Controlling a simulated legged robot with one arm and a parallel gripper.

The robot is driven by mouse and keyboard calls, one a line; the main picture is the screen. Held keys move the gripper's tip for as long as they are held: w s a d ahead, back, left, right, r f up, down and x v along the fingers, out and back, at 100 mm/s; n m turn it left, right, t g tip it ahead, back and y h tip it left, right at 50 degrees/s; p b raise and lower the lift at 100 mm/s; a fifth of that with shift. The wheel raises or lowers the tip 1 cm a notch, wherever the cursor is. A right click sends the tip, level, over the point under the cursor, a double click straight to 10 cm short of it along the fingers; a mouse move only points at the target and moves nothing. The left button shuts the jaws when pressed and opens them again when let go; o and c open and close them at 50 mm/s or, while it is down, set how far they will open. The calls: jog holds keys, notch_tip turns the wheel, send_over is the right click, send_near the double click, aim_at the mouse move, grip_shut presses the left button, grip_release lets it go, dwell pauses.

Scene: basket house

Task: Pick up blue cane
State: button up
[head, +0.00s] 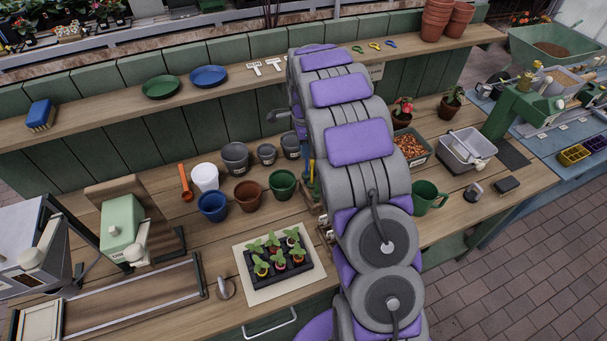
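No blue cane shows clearly in the head view. Thin upright blue and yellow pieces (312,178) show at the left edge of my arm, too small and too covered to name. My grey and purple arm rises through the middle and hides part of the bench and shelf behind it. A small grey part (279,115) sticks out left of the arm and may belong to my gripper. The fingers cannot be made out, so I cannot tell whether they are open or shut or hold anything.
The wooden bench holds a blue pot (212,207), a seedling tray (278,262), a green mug (428,197) and a grey tub (466,150). The shelf above carries a blue dish (208,76), a green dish (161,87) and a blue brush (40,116).

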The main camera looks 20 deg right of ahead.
jog(key=shift+d+f, duration=0.2)
jog(key=shift+d, duration=0.1)
send_over(308, 174)
notch_tip(308, 174, down, 5)
jog(key=shift+f+b, duration=0.1)
jog(key=shift+b, duration=0.25)
jog(key=shift+a, duration=0.55)
jog(key=shift+d, duration=0.15)
jog(key=c, duration=0.3)
jog(key=shift+d, duration=0.4)
grip_shut()
